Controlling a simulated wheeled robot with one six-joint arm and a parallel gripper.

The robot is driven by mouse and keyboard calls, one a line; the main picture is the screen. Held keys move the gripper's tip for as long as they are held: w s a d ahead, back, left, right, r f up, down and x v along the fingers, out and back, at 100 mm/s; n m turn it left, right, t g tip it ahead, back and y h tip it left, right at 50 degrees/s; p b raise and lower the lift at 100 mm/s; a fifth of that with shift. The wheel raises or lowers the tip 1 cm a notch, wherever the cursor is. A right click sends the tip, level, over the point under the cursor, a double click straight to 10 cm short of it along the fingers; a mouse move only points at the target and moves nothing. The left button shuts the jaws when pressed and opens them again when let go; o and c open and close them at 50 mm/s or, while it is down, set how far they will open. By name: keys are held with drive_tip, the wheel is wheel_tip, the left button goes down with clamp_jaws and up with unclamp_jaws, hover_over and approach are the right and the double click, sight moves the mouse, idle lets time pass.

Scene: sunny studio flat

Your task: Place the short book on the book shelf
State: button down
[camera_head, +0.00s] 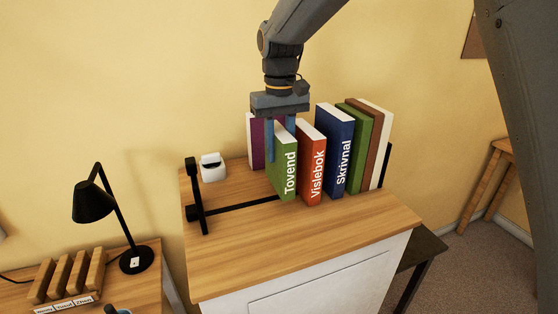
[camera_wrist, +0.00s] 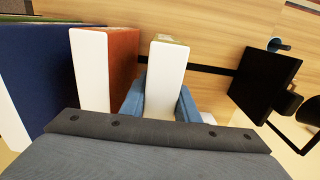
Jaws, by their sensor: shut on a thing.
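My gripper (camera_head: 281,152) points down and is shut on a short green book (camera_head: 287,172) labelled "Tovend". The book is upright, with a blue finger on each side. In the wrist view its white page edge (camera_wrist: 165,75) shows between the fingers. The book shelf is a black rack on the cabinet top, with a left end plate (camera_head: 195,190), a right end plate (camera_head: 386,163) and a front rail (camera_head: 248,204). The held book is in the row, just left of a red book (camera_head: 312,170) labelled "Vislebok". I cannot tell whether its bottom touches the rack.
A blue book (camera_head: 336,150) labelled "Skrivnal" and several other books stand to the right. A purple book (camera_head: 256,140) stands behind the held book. A white object (camera_head: 212,168) sits near the left end plate. A black lamp (camera_head: 95,205) is at left. The cabinet's front top (camera_head: 300,245) is clear.

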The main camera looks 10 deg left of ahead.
sight(280, 131)
drive_tip(key=shift+f+p, duration=0.65)
drive_tip(key=shift+f, duration=1.2)
drive_tip(key=shift+s, duration=0.1)
drive_tip(key=c, duration=1.4)
unclamp_jaws()
drive_tip(key=shift+f, duration=0.15)
drive_tip(key=shift+o, duration=0.2)
wheel_tip(280, 131, up, 12)
drive_tip(key=b, duration=0.4)
drive_tip(key=shift+r+b, duration=0.2)
drive_tip(key=shift+b, duration=0.1)
